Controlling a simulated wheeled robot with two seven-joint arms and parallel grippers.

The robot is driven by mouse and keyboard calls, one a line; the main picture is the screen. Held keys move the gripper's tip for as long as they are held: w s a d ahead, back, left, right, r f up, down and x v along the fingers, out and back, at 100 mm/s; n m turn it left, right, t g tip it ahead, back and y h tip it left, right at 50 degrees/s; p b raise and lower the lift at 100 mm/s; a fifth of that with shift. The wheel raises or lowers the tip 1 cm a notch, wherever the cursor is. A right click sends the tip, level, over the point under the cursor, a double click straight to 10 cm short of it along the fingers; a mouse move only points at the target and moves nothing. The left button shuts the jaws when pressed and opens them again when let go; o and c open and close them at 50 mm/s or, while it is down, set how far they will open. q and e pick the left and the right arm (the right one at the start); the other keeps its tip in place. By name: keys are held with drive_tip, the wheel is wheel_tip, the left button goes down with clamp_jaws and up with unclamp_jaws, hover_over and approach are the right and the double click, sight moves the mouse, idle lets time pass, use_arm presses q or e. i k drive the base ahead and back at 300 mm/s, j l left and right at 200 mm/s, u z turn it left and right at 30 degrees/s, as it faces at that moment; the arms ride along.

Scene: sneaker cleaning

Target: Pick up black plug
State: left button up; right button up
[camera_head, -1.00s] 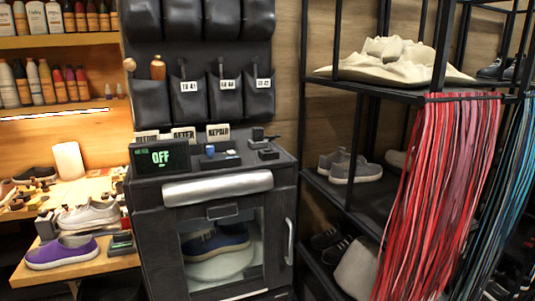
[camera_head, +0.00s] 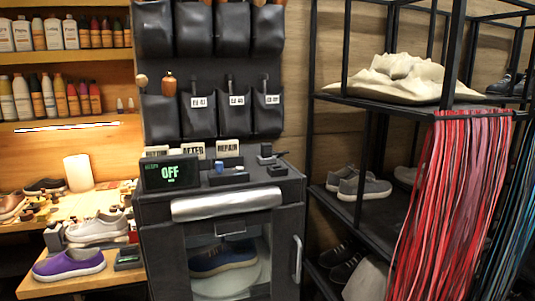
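Small dark items lie on top of the black cabinet (camera_head: 298,176), to the right of its display. One is an upright black piece (camera_head: 266,150) at the back right, and another is a low black block (camera_head: 277,171) in front of it. Either could be the black plug; they are too small to tell. A blue-topped piece (camera_head: 220,166) stands to their left. Neither of my grippers is in view.
A display (camera_head: 170,173) reading OFF stands on the cabinet's left, before label cards. A wooden bench (camera_head: 80,285) with shoes is at left. A black shelf rack (camera_head: 385,98) with hanging laces stands at right.

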sight(266, 148)
drive_tip(key=i+z, duration=0.25)
drive_tip(key=z, duration=0.15)
drive_tip(key=i+j+z, duration=0.1)
drive_tip(key=i+z, duration=0.25)
drive_tip(key=k, duration=0.1)
